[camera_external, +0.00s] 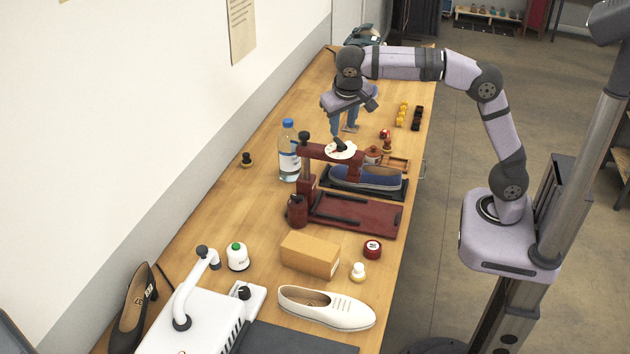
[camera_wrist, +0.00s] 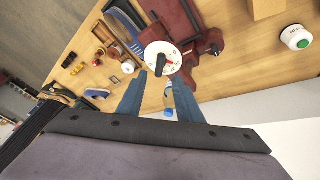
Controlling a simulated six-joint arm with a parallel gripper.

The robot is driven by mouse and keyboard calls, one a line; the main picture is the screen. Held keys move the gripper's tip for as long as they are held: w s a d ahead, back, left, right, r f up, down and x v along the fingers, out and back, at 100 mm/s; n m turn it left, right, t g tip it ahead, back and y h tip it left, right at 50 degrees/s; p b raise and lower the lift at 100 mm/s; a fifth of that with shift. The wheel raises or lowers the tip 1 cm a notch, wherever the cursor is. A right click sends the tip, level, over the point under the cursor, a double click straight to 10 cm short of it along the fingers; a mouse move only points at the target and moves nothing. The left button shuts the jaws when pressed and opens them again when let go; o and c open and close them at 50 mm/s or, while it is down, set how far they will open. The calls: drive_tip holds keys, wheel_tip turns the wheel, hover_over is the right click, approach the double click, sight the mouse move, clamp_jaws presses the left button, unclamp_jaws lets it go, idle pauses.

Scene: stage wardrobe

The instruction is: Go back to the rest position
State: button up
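My gripper (camera_external: 344,128) hangs above the far half of the wooden workbench (camera_external: 215,225), fingers pointing down. Its two blue fingers stand apart with nothing held between them; they also show in the wrist view (camera_wrist: 158,98). Just below the fingers is a white dial (camera_external: 346,152) with a black knob, on top of a dark red press (camera_external: 352,213). The dial shows face-on beyond the fingertips in the wrist view (camera_wrist: 172,52). I cannot tell the exact gap between the fingertips and the knob.
A water bottle (camera_external: 289,160) stands left of the press. A cardboard box (camera_external: 309,254), a white shoe (camera_external: 325,308) and a green-topped white device (camera_external: 237,257) are nearer. Air above the bench is free.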

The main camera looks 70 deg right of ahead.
idle(0.4)
drive_tip(key=w+a+f+n+t+y, duration=0.1)
drive_tip(key=w+a+f+n+t, duration=0.1)
drive_tip(key=w+a+f+n, duration=0.3)
drive_tip(key=s+a+f+n+g+y, duration=0.1)
drive_tip(key=s+f+n+g+y, duration=0.1)
drive_tip(key=s+f+n, duration=0.6)
drive_tip(key=s+d+f+m+g, duration=0.1)
drive_tip(key=s+f, duration=0.3)
drive_tip(key=s, duration=0.6)
drive_tip(key=s+d+f+m+y, duration=0.1)
drive_tip(key=s+f, duration=0.4)
drive_tip(key=s, duration=0.6)
drive_tip(key=shift+s+d+f+m+g+y, duration=0.3)
drive_tip(key=shift+d+m, duration=0.35)
drive_tip(key=shift+m, duration=0.55)
